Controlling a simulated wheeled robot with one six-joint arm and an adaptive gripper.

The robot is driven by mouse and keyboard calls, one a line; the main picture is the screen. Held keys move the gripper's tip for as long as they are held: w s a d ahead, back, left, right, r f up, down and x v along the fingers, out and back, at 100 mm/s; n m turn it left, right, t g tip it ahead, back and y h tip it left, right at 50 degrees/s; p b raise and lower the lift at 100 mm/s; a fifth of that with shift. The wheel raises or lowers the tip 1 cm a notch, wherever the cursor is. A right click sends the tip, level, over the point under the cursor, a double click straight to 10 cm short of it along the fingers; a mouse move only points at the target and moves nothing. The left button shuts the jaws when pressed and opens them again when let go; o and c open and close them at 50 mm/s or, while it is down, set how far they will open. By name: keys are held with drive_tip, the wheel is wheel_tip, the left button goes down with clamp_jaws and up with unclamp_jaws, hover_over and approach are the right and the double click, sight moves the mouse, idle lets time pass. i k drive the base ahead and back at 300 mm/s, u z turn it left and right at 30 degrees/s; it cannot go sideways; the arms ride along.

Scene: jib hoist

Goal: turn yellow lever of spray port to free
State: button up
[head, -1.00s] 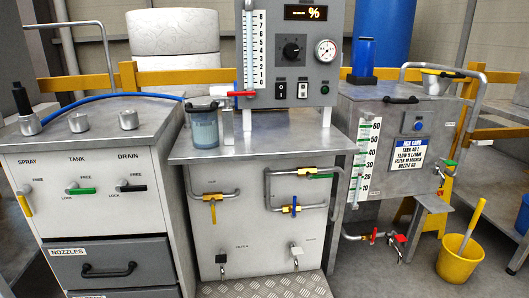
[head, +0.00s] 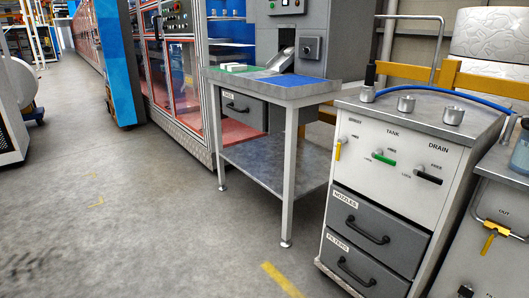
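The yellow lever (head: 338,151) of the spray port is on the front panel of the white and grey cabinet (head: 400,205), at its upper left, under the SPRAY label. It hangs down from its pivot, tilted slightly. To its right are the green TANK lever (head: 383,158) and the dark DRAIN lever (head: 428,175), both lying roughly sideways. A black-topped fitting (head: 369,85) stands on the cabinet top above the spray lever. My gripper is not in view.
A metal table (head: 275,90) with a blue mat and lower shelf stands left of the cabinet. Drawers (head: 365,228) fill the cabinet's lower front. The grey floor (head: 150,210) at left and front is clear. A blue hose (head: 450,92) runs along the cabinet top.

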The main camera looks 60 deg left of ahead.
sight(342, 141)
drive_tip(key=u, duration=1.95)
drive_tip(key=i, duration=0.15)
drive_tip(key=z, duration=0.4)
drive_tip(key=k, duration=1.15)
drive_tip(key=u, duration=0.65)
drive_tip(key=i, duration=1.4)
drive_tip(key=z, duration=0.35)
